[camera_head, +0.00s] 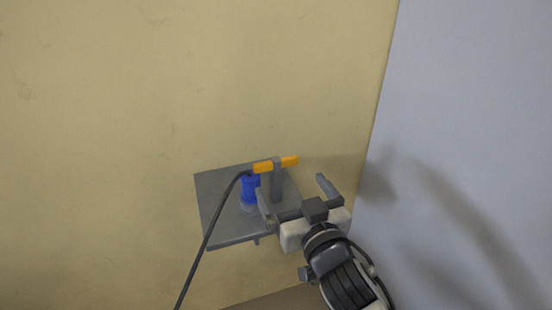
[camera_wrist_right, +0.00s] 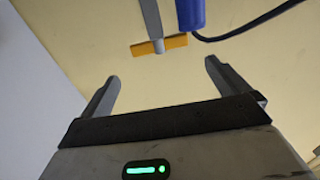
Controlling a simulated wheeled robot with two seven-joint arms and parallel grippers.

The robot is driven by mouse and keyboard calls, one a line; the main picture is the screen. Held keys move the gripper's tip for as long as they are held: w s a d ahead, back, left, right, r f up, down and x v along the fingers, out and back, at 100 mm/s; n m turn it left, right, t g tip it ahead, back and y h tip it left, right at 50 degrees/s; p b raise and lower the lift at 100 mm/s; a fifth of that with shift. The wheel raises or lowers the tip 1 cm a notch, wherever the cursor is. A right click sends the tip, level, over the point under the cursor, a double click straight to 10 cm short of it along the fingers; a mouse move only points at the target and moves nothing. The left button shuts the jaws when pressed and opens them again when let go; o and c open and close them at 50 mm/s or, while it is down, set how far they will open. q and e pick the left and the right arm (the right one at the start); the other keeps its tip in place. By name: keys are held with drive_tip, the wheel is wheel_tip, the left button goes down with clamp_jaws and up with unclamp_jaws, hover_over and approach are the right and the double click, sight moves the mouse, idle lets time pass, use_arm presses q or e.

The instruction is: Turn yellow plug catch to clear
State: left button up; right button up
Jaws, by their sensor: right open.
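The yellow catch (camera_head: 290,161) is a short orange-yellow bar across the top of a grey post (camera_head: 277,186). In the head view its left end lies at the top of the blue plug (camera_head: 250,188). In the right wrist view the catch (camera_wrist_right: 174,42) crosses the post, with the blue plug (camera_wrist_right: 190,14) beside it. My right gripper (camera_head: 290,184) is open and empty, its fingers pointing toward the catch. In the right wrist view the catch lies beyond the open fingertips (camera_wrist_right: 162,70), apart from them. My left gripper is not in view.
The post and plug stand on a grey plate (camera_head: 219,222) at the yellow wall. A black cable (camera_head: 211,228) runs from the plug down to the lower left. A pale blue-grey wall (camera_head: 470,110) stands close on the right. The space above the catch is clear.

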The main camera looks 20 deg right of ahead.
sight(277, 163)
drive_tip(key=w, duration=1)
drive_tip(key=shift+a+p, duration=0.2)
drive_tip(key=shift+p, duration=0.1)
drive_tip(key=c, duration=0.7)
